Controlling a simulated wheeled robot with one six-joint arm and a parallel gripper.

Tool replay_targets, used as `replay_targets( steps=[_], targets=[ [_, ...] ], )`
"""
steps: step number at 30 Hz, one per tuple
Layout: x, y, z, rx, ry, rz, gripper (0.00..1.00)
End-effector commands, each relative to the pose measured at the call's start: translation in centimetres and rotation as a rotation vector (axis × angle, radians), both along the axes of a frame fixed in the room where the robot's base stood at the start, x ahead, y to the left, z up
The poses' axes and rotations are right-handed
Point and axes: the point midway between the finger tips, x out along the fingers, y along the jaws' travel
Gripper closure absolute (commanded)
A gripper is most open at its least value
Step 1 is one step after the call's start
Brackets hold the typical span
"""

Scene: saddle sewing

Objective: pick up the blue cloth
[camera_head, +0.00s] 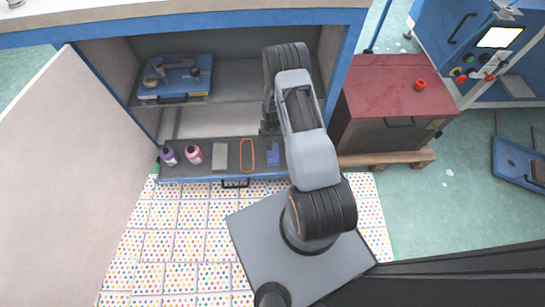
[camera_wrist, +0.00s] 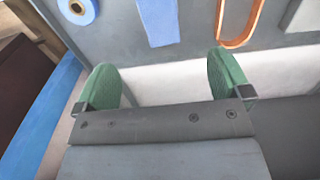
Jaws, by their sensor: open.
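The blue cloth (camera_wrist: 158,20) is a flat blue strip lying on the grey drawer surface. In the wrist view it is at the top, cut off by the frame edge. In the head view the cloth (camera_head: 273,153) lies at the right part of the drawer, partly hidden by my arm. My gripper (camera_wrist: 162,80) has green finger pads spread wide apart with nothing between them. The cloth is ahead of the fingers, apart from them. In the head view the gripper is mostly hidden behind my arm.
A blue roll (camera_wrist: 78,8) is beside the cloth. A blue case (camera_head: 176,78) sits on the shelf. A red-topped box (camera_head: 400,88) stands right.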

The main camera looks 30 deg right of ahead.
Motion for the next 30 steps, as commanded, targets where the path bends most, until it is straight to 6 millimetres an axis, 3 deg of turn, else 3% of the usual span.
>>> replay_targets(
  steps=[3, 9, 23, 30],
  targets=[
    [-0.2, 0.0, -3.0, 0.001, 0.004, -0.002, 0.04],
    [-0.2, 0.0, -6.2, 0.001, 0.004, -0.001, 0.04],
    [-0.3, 0.0, -9.0, 0.001, 0.003, -0.001, 0.04],
    [-0.6, 0.0, -12.2, 0.001, 0.004, -0.001, 0.04]
  ],
)
